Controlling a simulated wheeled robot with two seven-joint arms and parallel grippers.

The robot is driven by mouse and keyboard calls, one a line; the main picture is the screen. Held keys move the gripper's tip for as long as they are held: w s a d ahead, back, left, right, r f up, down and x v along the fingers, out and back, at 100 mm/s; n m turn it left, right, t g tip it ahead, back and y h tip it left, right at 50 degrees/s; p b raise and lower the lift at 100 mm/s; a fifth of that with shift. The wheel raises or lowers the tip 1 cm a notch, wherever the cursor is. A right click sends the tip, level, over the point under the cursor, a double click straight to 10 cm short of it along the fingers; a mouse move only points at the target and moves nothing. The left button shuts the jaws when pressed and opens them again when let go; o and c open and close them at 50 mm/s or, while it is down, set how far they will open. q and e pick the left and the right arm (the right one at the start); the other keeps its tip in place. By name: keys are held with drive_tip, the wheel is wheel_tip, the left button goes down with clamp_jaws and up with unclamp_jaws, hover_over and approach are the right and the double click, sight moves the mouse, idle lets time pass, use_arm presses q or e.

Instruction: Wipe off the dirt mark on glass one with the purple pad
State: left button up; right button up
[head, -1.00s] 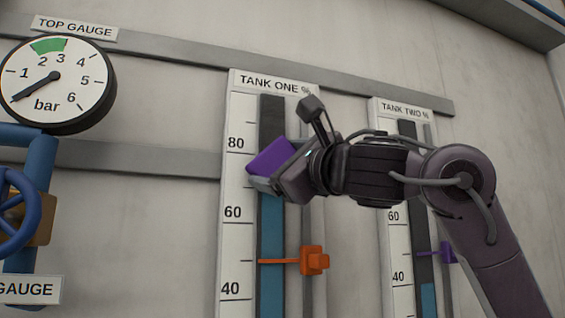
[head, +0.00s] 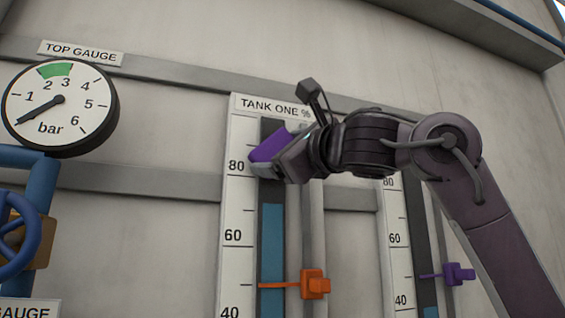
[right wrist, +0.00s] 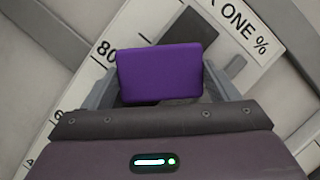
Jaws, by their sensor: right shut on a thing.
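The purple pad (head: 269,145) is held in my right gripper (head: 272,160), which is shut on it. It also shows in the right wrist view (right wrist: 160,73), between the two fingers. The pad is in front of glass one (head: 272,245), the dark tube under the TANK ONE % label (head: 272,106), above the 80 mark. Whether the pad touches the glass I cannot tell. No dirt mark shows; the pad and gripper cover part of the upper glass. My left gripper is in neither view.
An orange pointer (head: 314,284) sticks out beside glass one, below my gripper. Tank two's gauge with a purple pointer (head: 458,274) is to the right, partly behind my right arm. A round pressure gauge (head: 60,104) and blue valve wheel (head: 17,235) are at left.

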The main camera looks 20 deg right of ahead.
sight(271, 120)
drive_tip(key=shift+r, duration=3.35)
drive_tip(key=shift+f+b, duration=3.8)
drive_tip(key=shift+f, duration=2.65)
wheel_tip(271, 120, up, 7)
drive_tip(key=p, duration=0.7)
drive_tip(key=shift+f+p, duration=0.15)
drive_tip(key=shift+p, duration=0.25)
drive_tip(key=shift+a+r, duration=0.1)
drive_tip(key=shift+r, duration=3)
drive_tip(key=shift+s+f+b, duration=0.1)
drive_tip(key=shift+s+b, duration=0.35)
drive_tip(key=shift+s, duration=0.5)
drive_tip(key=s, duration=0.4)
drive_tip(key=shift+d+b, duration=0.2)
drive_tip(key=shift+b, duration=0.1)
